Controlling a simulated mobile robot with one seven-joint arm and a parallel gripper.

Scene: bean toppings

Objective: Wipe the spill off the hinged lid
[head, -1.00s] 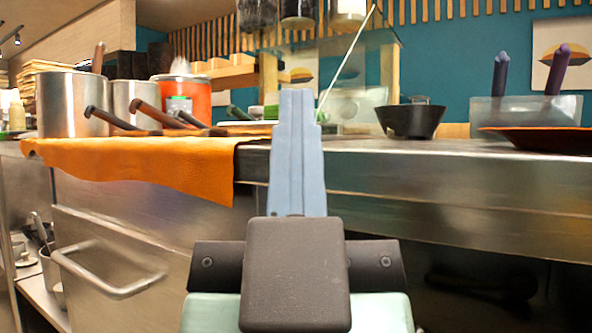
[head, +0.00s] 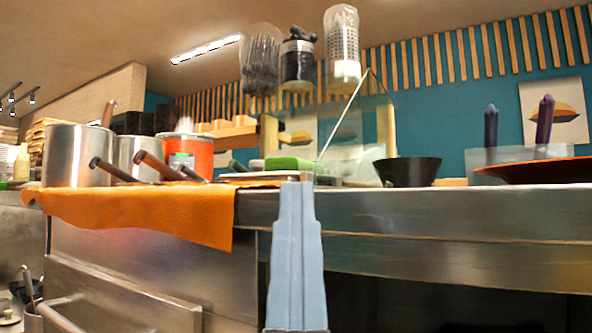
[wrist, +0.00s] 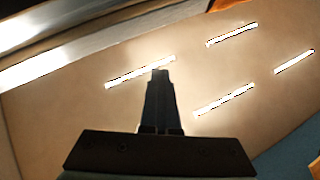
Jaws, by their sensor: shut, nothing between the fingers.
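My gripper (head: 296,186) is shut and empty, its blue-grey fingers pointing up in front of the counter edge in the head view. In the wrist view my gripper (wrist: 161,75) shows dark against the ceiling. An orange cloth (head: 140,215) lies on the counter at the left and hangs over its front edge, left of my gripper. A green block-like thing (head: 290,163) sits on the counter behind my fingertips; I cannot tell what it is. I cannot make out a hinged lid or a spill.
The steel counter (head: 430,215) runs across the view. Metal pots (head: 77,156) and dark handles (head: 115,170) stand at the left. A black bowl (head: 407,171), a clear bin (head: 520,158) and an orange-brown plate (head: 540,171) are at the right. A slanted glass pane (head: 355,125) stands behind.

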